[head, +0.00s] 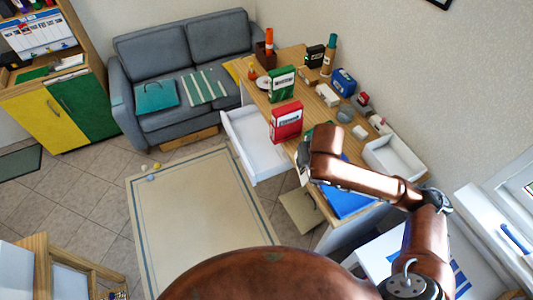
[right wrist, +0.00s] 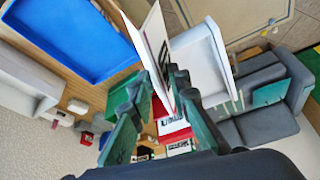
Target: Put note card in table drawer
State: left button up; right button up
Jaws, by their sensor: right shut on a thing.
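The note card (right wrist: 153,35) is a thin white sheet with a tan edge and dark print, held upright between the fingers of my right gripper (right wrist: 162,88). In the head view my right gripper (head: 303,163) is above the table's front edge, mostly hidden by its own arm. The white table drawer (head: 262,157) stands pulled out from the table (head: 262,98), to the left of the gripper. It looks empty. In the right wrist view the drawer (right wrist: 203,62) is just beyond the card, and the two appear apart. My left gripper is out of view.
A red box (head: 286,122) and a green box (head: 281,84) stand on the table near the drawer. A blue tray (head: 348,200) and a white bin (head: 394,160) lie further right.

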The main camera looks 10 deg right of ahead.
aim_at(252, 131)
jog(key=u, duration=1)
jog(key=i, duration=1.05)
jog(key=u, duration=0.15)
